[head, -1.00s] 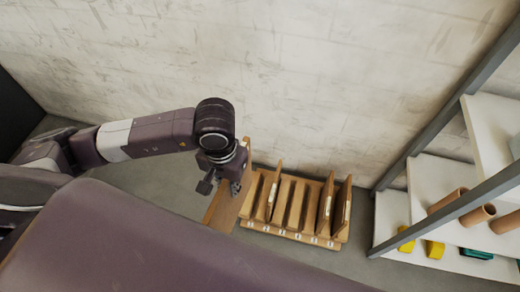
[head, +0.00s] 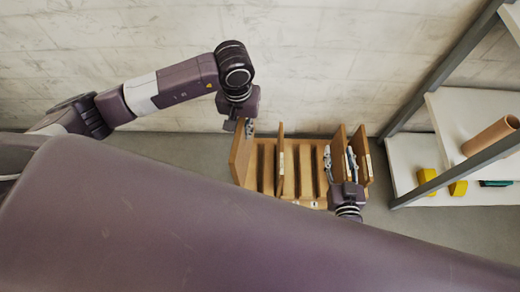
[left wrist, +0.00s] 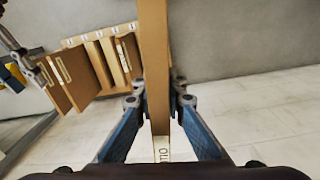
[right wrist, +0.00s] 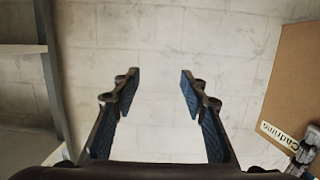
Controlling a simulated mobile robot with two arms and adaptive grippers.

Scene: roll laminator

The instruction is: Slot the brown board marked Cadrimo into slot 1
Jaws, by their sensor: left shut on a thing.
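My left gripper (head: 248,127) is shut on a brown board (head: 240,158) at the left end of the wooden rack (head: 290,198). In the left wrist view the board (left wrist: 154,60) runs edge-on between the fingers (left wrist: 160,105), its label partly cut off. The right wrist view shows a board face (right wrist: 295,85) with a label reading like Cadrimo, beside what looks like my left gripper. I cannot tell whether the held board's lower edge is in slot 1. My right gripper (head: 341,160) is open near the rack's right end; its fingers (right wrist: 155,85) look empty.
Other brown boards stand in the rack, one left of its middle (head: 280,158) and two near the right end (head: 361,150). A shelf unit (head: 400,165) with yellow items and a brown tube (head: 490,135) stands at right. A pale wall is behind.

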